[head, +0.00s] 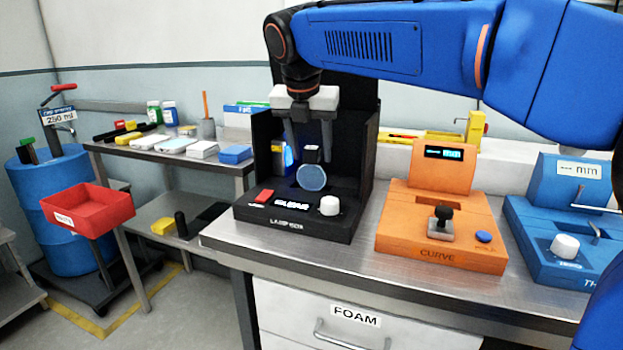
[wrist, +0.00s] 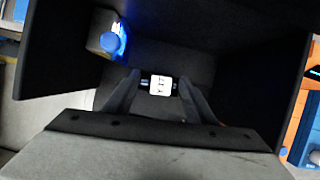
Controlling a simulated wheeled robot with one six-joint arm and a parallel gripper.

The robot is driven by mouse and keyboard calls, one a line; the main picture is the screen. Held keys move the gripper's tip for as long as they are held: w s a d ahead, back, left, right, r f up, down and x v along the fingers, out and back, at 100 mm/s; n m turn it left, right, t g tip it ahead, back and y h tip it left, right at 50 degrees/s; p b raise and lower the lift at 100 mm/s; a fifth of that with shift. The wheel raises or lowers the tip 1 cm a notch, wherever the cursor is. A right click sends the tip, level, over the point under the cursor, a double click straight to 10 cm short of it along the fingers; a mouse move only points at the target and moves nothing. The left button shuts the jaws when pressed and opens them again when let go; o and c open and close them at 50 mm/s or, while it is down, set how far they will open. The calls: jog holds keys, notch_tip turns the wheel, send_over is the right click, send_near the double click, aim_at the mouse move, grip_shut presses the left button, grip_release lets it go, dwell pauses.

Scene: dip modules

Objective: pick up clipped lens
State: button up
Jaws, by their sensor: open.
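The clipped lens (head: 312,178) is a round, translucent blue disc standing upright inside the black lamp box (head: 290,225). A small black and white clip (head: 311,153) sits at its top. In the wrist view the clip's white labelled top (wrist: 160,86) shows between the fingertips; the disc itself cannot be made out there. My gripper (head: 311,145) points down into the box, open, with one finger on each side of the clip. In the wrist view my gripper (wrist: 159,80) has its fingers spread around the clip; I cannot tell whether either touches it.
The lamp box walls stand close around my gripper, with a glowing blue lamp (head: 289,155) at the left. An orange CURVE device (head: 425,235) and a blue device (head: 565,245) stand to the right. A red tray (head: 90,215) is at the left.

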aim_at(313, 163)
jog(key=shift+x, duration=2.2)
jog(key=c, duration=1.2)
jog(key=shift+o, duration=0.2)
